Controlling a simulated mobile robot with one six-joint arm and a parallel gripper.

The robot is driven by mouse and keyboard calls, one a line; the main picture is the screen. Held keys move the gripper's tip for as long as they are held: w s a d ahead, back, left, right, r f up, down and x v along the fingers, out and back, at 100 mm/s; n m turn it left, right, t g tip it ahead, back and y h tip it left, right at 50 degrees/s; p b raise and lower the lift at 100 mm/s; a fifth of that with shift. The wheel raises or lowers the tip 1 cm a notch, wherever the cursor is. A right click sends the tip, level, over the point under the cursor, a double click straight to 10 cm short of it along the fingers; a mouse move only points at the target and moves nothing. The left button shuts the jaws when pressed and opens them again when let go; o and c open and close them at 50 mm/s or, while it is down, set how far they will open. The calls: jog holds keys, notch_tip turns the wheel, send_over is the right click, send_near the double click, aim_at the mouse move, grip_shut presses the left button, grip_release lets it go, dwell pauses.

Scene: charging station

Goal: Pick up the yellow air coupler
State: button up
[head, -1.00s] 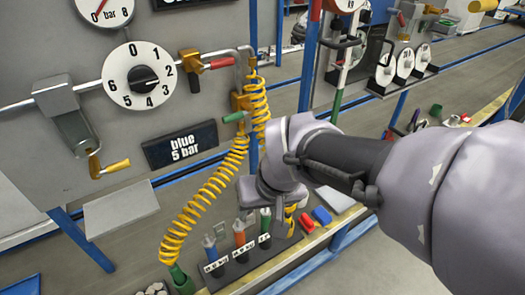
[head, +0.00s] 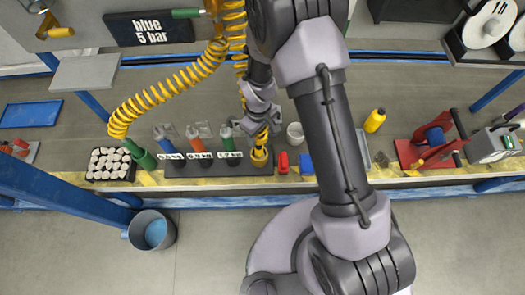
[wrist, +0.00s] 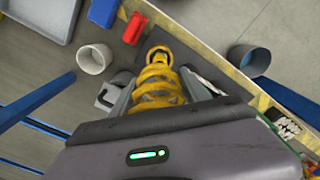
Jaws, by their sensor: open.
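The yellow air coupler (head: 260,157) stands at the right end of a dark rack (head: 220,170) on the bench, with a yellow coiled hose rising from it. In the wrist view the coupler (wrist: 159,56) is just beyond my fingertips, and the coils (wrist: 157,88) lie between the fingers. My gripper (head: 262,128) is open, above the coupler at the hose; it also shows in the wrist view (wrist: 158,80). I cannot tell whether either finger touches the hose.
A red block (head: 283,163), a blue block (head: 306,164) and a white cup (head: 295,133) are close on the right. A yellow bottle (head: 375,120) stands farther right.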

aim_at(259, 149)
jog(key=f+b, duration=0.5)
jog(key=f, duration=0.7)
jog(key=shift+w+f, duration=0.2)
jog(key=shift+r, duration=0.2)
grip_shut()
